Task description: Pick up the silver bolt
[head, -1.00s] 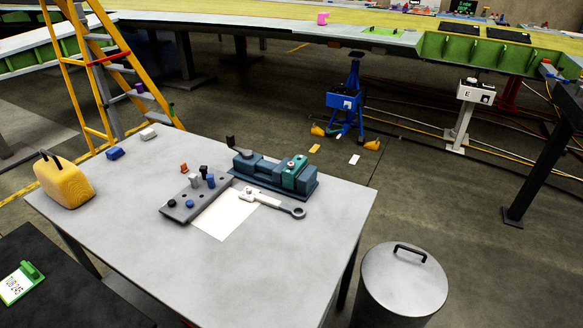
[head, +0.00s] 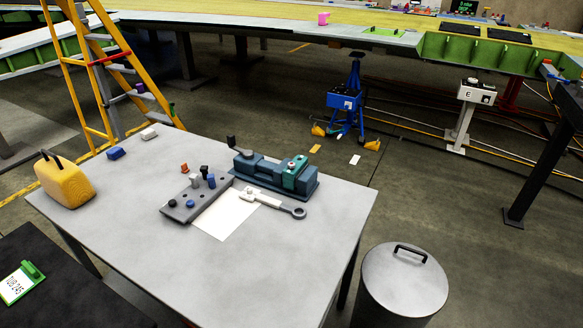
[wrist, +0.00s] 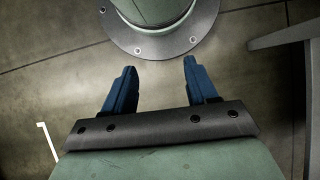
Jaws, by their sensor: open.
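A small silver-grey bolt (head: 195,181) stands upright in the grey holed block (head: 180,212) on the table, with black and blue bolts close around it. It is small in the head view, so its exact shape is hard to tell. My gripper (wrist: 159,66) shows only in the wrist view. Its two blue fingers are apart with nothing between them. They are over bare floor, and the bolt is not in the wrist view.
A blue-green vise (head: 275,174) stands right behind the block. A wrench-like tool (head: 273,203) lies across a white sheet (head: 224,218). A yellow case (head: 64,182) sits at the table's left edge. The front of the grey table (head: 250,275) is clear. A metal bin (head: 404,282) stands right.

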